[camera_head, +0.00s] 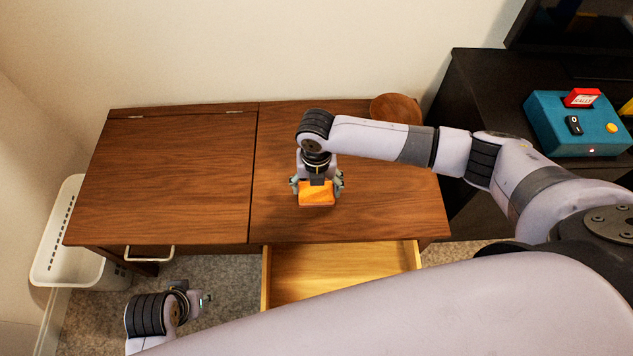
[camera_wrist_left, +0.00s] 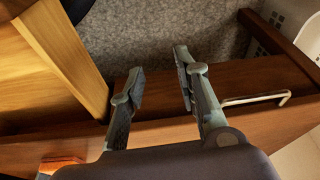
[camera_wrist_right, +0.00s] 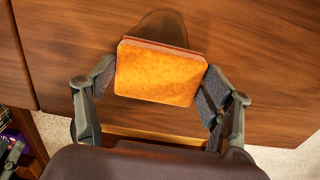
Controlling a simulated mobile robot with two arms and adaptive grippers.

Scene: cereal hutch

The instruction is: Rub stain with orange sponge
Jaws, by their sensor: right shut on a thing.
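The orange sponge (camera_head: 316,194) is a small block at the right part of the wooden hutch top. My right gripper (camera_head: 317,184) points down and is shut on the sponge's two sides. In the right wrist view the sponge (camera_wrist_right: 160,72) sits between both fingers, close to the wood; I cannot tell whether it touches it. A dark rounded patch (camera_wrist_right: 163,25) lies beyond it there, shadow or stain I cannot tell. My left gripper (camera_head: 195,299) is open and empty, low at the left in front of the hutch; its spread fingers (camera_wrist_left: 163,88) show in the left wrist view.
An open, empty drawer (camera_head: 345,268) juts out below the hutch top (camera_head: 180,175). A wooden bowl (camera_head: 396,108) is at the back right. A white basket (camera_head: 58,240) stands left. A teal box (camera_head: 575,122) sits on the black cabinet at right. The hutch top's left half is clear.

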